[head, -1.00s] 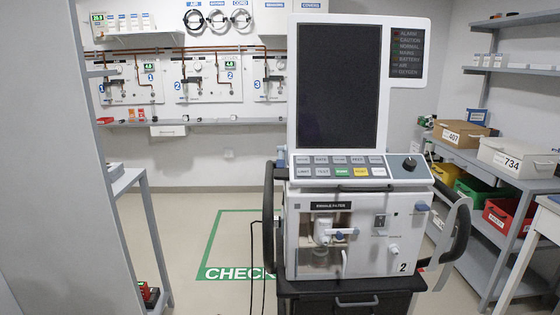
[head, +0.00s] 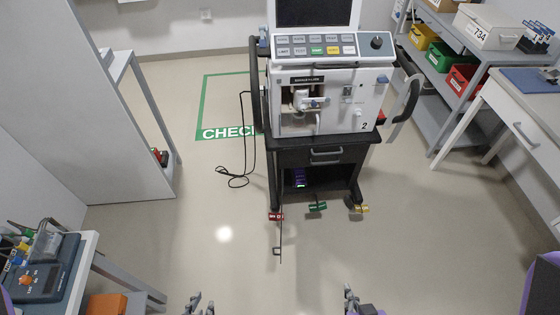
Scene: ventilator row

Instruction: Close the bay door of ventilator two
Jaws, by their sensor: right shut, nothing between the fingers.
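Ventilator two (head: 343,122), a white unit marked "2", stands on a dark cart in the middle of the head view. Its front has a recessed bay (head: 302,98) under a black label, with pale fittings showing inside. A pale panel (head: 404,108) sticks out at the unit's right side, beside a black handle; I cannot tell whether it is the bay door. My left gripper (head: 198,304) is at the bottom edge, partly cut off, its jaws unclear. My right gripper (head: 350,297) is also at the bottom edge, shut and empty. Both are well apart from the ventilator.
The cart (head: 318,157) has coloured pedals at its foot, and a black cable (head: 240,180) lies to its left. A partition (head: 112,120) stands left, a desk (head: 528,115) and shelves right. The floor before the cart is mostly clear.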

